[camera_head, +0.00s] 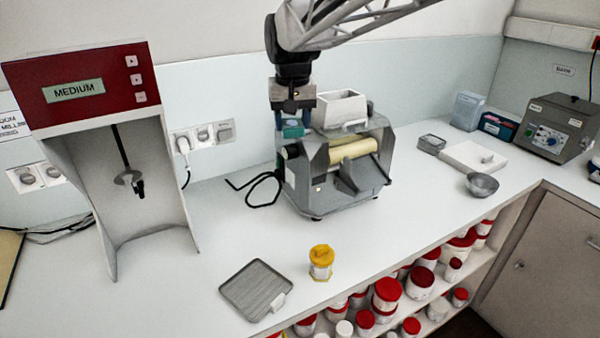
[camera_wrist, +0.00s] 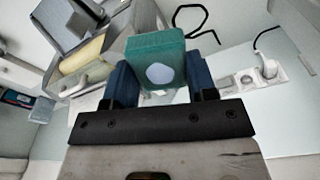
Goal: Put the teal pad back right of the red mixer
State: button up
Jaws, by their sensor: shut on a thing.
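My gripper (camera_head: 293,122) is shut on the teal pad (camera_head: 293,129), holding it above the counter at the left back corner of the grey roller mill. In the wrist view the teal pad (camera_wrist: 158,58) sits between the two blue fingers of my gripper (camera_wrist: 163,80), with a pale round patch on its near face. The red mixer (camera_head: 85,85), labelled MEDIUM, stands to the left with a hanging stirrer. A stretch of counter lies between the mixer and the mill.
The roller mill (camera_head: 345,185) stands close to my gripper. A black cable (camera_head: 262,190) lies left of it. The counter right of the mixer is mostly clear.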

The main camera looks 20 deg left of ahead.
jog(key=s+f+n, duration=0.1)
jog(key=s+f, duration=0.5)
jog(key=f, duration=0.2)
jog(key=s+f+n, duration=0.1)
jog(key=s+f, duration=0.5)
jog(key=f, duration=0.3)
jog(key=s+f+n, duration=0.1)
jog(key=s+f, duration=0.5)
jog(key=f, duration=0.3)
jog(key=shift+s+a+n, duration=0.1)
jog(key=shift+s+n, duration=0.1)
jog(key=shift+n, duration=0.1)
jog(key=shift+w, duration=0.1)
send_over(248, 240)
jog(key=shift+s+d+f, duration=0.2)
jog(key=shift+f, duration=0.15)
jog(key=shift+s+d+f, duration=0.15)
jog(key=shift+f, duration=0.2)
jog(key=shift+w+a+f, duration=0.1)
jog(key=shift+w+a, duration=0.25)
jog(key=shift+f, duration=1.7)
jog(key=shift+f, duration=0.1)
